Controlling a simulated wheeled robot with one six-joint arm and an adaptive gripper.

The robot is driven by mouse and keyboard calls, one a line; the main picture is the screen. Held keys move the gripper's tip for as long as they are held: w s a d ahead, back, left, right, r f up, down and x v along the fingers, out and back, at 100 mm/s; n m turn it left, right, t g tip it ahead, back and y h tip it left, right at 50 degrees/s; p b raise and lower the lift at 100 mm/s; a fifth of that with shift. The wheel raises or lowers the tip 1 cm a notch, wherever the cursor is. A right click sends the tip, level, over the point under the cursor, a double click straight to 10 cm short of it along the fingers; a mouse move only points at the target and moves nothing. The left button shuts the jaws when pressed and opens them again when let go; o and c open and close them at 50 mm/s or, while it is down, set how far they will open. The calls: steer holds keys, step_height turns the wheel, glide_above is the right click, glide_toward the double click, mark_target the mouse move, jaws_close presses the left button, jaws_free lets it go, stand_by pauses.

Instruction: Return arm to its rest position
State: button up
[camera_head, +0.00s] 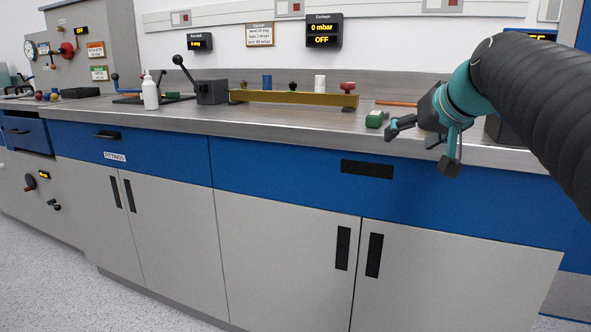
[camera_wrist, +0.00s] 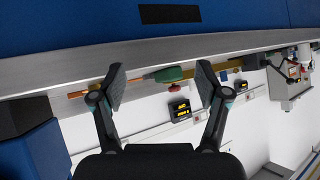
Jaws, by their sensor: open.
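My gripper (camera_head: 421,150) is at the right of the head view, in front of the bench's front edge, with its fingers spread and nothing between them. In the wrist view my gripper (camera_wrist: 160,82) also shows two fingers wide apart. That view is upside down, with the bench's blue front at the top. My arm comes in from the right edge, bent down toward the bench. A small green object (camera_head: 375,119) lies on the worktop just left of my fingers and appears apart from them. In the wrist view the green object (camera_wrist: 172,74) shows beyond the fingers.
The grey worktop (camera_head: 270,122) carries a long brass bar (camera_head: 290,98), a red knob (camera_head: 347,87), a copper rod (camera_head: 397,103), a lever box (camera_head: 211,92) and a white bottle (camera_head: 150,93). Blue drawers and grey cabinets (camera_head: 290,250) front the bench. The floor (camera_head: 60,280) is clear.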

steer(key=s+a+f+g+h+p, duration=0.1)
steer(key=s+a+f+g+p, duration=0.1)
steer(key=s+f, duration=1)
steer(key=s+a+f+g+p, duration=0.3)
steer(key=s+f, duration=0.9)
steer(key=s, duration=0.1)
steer(key=shift+a+n+h, duration=0.3)
steer(key=shift+a+h, duration=0.05)
steer(key=shift+h, duration=0.05)
